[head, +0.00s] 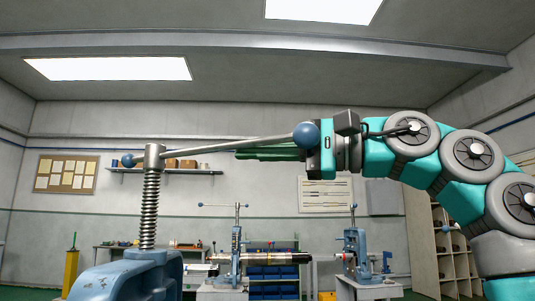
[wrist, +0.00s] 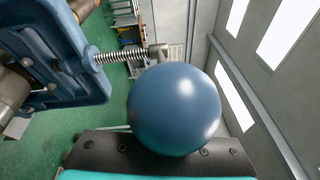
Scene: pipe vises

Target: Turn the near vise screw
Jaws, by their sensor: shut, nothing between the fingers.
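The near vise (head: 125,280) is a blue casting at the lower left in the head view; it also shows at the left in the wrist view (wrist: 55,55). Its threaded screw (head: 149,210) stands upright with a grey head (head: 154,156). A grey handle bar (head: 230,145) passes through the head, with a blue ball at the left end (head: 127,160) and another at the right end (head: 306,135). The right ball (wrist: 175,108) fills the middle of the wrist view and hides my fingers. My gripper (head: 240,154) is shut and empty, its green fingers pointing left beside the bar. Contact cannot be told.
Behind stand other blue vises, one in the middle (head: 236,243) with a pipe (head: 270,259) and one at the right (head: 355,243). A wall shelf (head: 190,171) holds boxes. Wooden shelving (head: 440,240) stands at the right. Green floor (wrist: 85,150) lies open below.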

